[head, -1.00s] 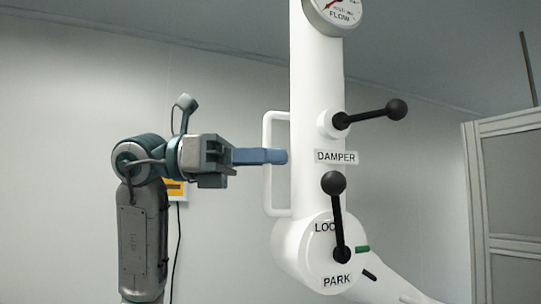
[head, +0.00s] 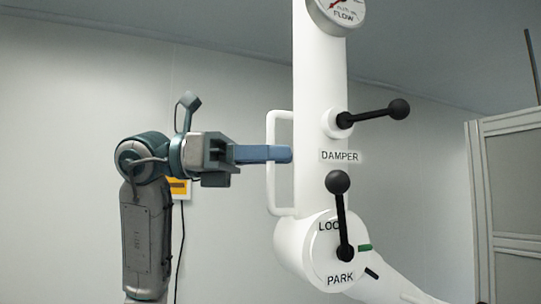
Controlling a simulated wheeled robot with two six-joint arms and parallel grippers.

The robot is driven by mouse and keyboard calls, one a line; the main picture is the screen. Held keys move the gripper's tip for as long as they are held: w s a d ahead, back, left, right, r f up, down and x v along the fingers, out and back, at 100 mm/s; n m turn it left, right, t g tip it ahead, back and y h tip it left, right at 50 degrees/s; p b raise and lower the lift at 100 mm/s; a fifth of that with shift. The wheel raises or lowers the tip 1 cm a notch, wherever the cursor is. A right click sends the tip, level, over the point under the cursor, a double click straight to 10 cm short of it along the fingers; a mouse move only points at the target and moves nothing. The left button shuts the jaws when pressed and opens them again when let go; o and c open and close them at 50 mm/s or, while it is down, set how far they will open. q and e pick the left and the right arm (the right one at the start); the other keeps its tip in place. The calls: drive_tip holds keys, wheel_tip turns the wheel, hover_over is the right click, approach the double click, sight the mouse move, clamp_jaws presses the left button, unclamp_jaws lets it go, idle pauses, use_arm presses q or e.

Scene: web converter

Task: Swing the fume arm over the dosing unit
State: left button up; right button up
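The white fume arm (head: 318,95) stands upright in the middle of the head view, with a round joint at its lower end. A white loop handle (head: 271,195) sticks out from its left side. A black-knobbed DAMPER lever (head: 375,114) points right. A black-knobbed lock lever (head: 341,215) points up on the joint, above the PARK label (head: 341,279). My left gripper (head: 290,153) reaches in from the left, its blue fingers level with the handle and overlapping its bar. The fingers are seen edge-on, so their gap and grip are hidden. The dosing unit and my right gripper are not seen.
A FLOW gauge (head: 340,9) sits at the top of the fume arm. A grey panelled cabinet (head: 508,200) stands at the right. A yellow device (head: 179,189) with a cable is on the wall behind my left arm.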

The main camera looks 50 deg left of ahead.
use_arm(q)
drive_tip(key=shift+a, duration=0.1)
drive_tip(key=b+v, duration=0.3)
drive_tip(key=v, duration=0.7)
drive_tip(key=shift+s+a, duration=0.2)
drive_tip(key=shift+s, duration=0.05)
